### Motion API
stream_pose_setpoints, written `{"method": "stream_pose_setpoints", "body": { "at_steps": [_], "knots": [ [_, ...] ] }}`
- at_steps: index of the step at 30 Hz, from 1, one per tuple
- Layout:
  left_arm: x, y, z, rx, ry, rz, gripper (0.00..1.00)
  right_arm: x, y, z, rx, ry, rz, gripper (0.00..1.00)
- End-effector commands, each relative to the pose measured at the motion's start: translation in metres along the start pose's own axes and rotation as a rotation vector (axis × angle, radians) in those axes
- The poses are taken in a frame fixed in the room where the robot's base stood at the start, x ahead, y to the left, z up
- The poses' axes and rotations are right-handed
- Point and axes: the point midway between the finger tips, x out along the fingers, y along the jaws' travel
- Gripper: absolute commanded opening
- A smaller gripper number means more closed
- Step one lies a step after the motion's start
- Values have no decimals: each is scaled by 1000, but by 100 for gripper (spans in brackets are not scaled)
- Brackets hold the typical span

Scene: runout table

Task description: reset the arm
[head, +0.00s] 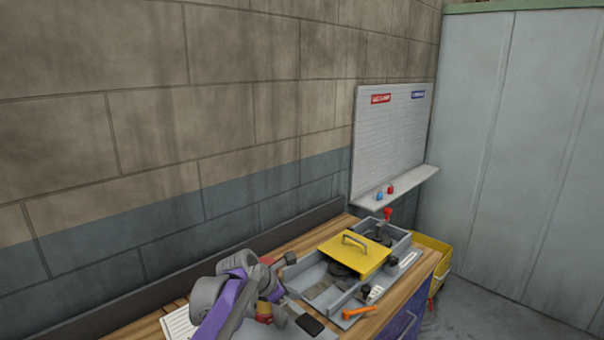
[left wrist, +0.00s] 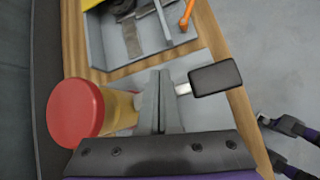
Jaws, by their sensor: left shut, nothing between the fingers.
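My left arm comes in at the bottom of the head view, and its gripper (head: 277,293) is low over the near end of the wooden bench. In the left wrist view the two grey fingers (left wrist: 160,101) are together with nothing between them.
A grey tray (head: 315,276) holds a yellow lid (head: 354,257) with a handle. A whiteboard (head: 390,135) hangs behind the bench. A yellow bin (head: 432,250) stands beyond its far end. The floor to the right is clear.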

Motion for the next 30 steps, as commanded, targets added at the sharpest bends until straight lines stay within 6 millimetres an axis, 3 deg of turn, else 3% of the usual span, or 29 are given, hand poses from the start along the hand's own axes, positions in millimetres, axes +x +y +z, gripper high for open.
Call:
{"method": "stream_pose_setpoints", "body": {
  "at_steps": [8,15,21,24,30],
  "knots": [
    [-73,-55,-62,591,129,14,0,0,0,0,0,0,0,50],
    [-133,-132,-152,1278,293,-67,0,0,0,0,0,0,0,50],
    [-160,-195,-230,1794,408,-209,0,0,0,0,0,0,0,50],
    [-165,-216,-258,1973,441,-278,0,0,0,0,0,0,0,50],
    [-168,-235,-284,2139,467,-353,0,0,0,0,0,0,0,50]
  ]
}}
